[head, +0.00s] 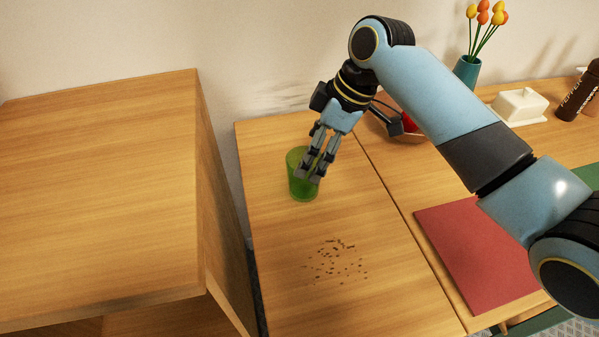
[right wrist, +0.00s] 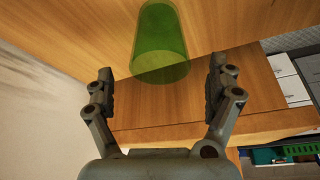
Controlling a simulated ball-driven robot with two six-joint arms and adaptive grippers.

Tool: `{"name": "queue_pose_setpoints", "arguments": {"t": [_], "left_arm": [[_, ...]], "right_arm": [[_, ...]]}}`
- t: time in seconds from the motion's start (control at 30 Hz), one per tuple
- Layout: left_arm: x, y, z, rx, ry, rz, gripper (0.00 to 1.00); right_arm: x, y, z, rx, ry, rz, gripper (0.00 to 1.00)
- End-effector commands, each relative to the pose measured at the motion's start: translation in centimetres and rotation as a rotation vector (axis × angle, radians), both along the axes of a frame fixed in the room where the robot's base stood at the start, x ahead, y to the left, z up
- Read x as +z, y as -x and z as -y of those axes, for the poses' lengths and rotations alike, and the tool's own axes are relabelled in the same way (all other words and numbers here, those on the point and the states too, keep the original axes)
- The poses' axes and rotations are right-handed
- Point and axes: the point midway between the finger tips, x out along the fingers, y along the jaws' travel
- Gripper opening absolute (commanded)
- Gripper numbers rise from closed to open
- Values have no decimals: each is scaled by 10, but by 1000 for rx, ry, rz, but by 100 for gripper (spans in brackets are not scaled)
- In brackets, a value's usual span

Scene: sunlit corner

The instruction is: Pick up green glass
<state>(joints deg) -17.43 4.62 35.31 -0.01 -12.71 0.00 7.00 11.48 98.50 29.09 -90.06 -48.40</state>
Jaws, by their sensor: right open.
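The green glass (head: 302,184) stands upright on the wooden table, a see-through tumbler partly covered by my right gripper in the head view. My right gripper (head: 310,179) reaches down over it from the upper right, its fingers in front of the glass in that view. In the right wrist view the glass (right wrist: 160,45) lies ahead of the open fingers (right wrist: 161,84), centred between them. Nothing is held, and I cannot tell whether a finger touches the glass. My left gripper is not in view.
Brown crumbs (head: 338,262) lie scattered in front of the glass. A red mat (head: 478,258), a bowl (head: 408,136), a white butter dish (head: 519,106), brown shakers (head: 577,95) and a teal vase (head: 467,72) are to the right. A taller wooden cabinet (head: 110,190) stands left.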

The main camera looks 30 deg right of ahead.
Motion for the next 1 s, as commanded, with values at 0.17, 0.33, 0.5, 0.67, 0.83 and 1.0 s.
{"name": "queue_pose_setpoints", "arguments": {"t": [0.17,0.33,0.5,0.67,0.83,1.0], "left_arm": [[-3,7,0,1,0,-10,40],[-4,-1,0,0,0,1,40],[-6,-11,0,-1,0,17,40],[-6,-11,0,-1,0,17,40],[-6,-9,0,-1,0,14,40],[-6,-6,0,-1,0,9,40]], "right_arm": [[-19,-5,-6,0,0,1,89],[-35,-11,-15,0,-1,0,89],[-59,-18,-23,0,-1,1,89],[-66,-20,-25,0,2,1,89],[-66,-20,-25,0,3,2,89],[-66,-20,-25,0,2,1,67]]}}
